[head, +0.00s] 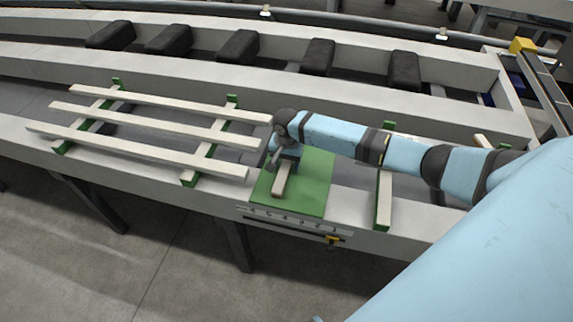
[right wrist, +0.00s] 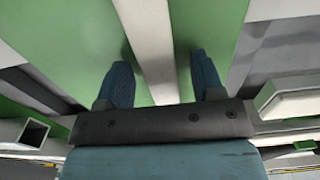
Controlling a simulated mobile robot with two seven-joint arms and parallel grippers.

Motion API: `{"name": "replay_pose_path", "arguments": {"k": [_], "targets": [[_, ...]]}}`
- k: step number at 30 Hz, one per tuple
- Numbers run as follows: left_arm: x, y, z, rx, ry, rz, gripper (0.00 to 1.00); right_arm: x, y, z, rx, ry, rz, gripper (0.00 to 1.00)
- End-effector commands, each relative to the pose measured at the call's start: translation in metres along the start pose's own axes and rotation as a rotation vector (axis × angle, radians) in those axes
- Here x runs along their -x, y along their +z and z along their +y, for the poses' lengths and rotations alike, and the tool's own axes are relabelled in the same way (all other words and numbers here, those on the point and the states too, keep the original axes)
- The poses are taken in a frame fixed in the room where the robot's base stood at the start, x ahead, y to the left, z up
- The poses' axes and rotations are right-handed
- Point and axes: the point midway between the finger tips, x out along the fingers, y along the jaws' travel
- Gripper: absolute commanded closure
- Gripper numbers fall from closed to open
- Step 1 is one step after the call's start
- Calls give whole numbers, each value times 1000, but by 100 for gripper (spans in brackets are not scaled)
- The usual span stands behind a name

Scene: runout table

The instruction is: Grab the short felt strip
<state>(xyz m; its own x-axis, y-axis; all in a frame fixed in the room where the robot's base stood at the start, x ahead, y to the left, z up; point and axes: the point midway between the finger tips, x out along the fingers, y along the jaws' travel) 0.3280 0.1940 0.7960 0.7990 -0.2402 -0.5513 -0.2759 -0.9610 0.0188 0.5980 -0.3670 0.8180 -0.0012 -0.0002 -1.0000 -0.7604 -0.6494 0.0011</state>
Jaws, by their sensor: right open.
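A short pale strip (head: 279,181) lies on a green plate (head: 315,185) at the table's front edge. It is the only short strip I make out there; I cannot tell its material. My right gripper (head: 285,160) is over the strip's far part and hides it. In the right wrist view the pale strip (right wrist: 147,40) runs between the two blue fingers of my open right gripper (right wrist: 158,82), with a gap on each side. The green plate (right wrist: 215,35) shows beneath. My left gripper is not in view.
Several long pale bars (head: 150,125) lie across green-topped supports (head: 205,155) left of the plate. Another green support (head: 383,205) stands to the right. Dark blocks (head: 238,46) sit in the channel behind. A marked scale (head: 290,222) runs along the front edge.

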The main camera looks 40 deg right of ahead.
Motion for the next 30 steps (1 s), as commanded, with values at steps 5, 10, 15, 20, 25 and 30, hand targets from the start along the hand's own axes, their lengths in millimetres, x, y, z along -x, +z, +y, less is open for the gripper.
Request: {"name": "replay_pose_path", "arguments": {"k": [5, 10, 15, 20, 25, 30], "targets": [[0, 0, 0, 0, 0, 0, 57, -1, 0, 0, 0, -1, 1, 38], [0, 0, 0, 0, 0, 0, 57, -1, 0, 0, 0, -1, 1, 64], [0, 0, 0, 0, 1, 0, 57, -1, 0, 0, 0, -1, 1, 94], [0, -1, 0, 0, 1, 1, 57, -1, 0, 0, 0, -1, 1, 94], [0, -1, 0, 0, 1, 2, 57, 3, 0, 0, 0, -1, 1, 94], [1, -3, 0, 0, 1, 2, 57, 21, 0, -1, 1, -3, 1, 94]]}}
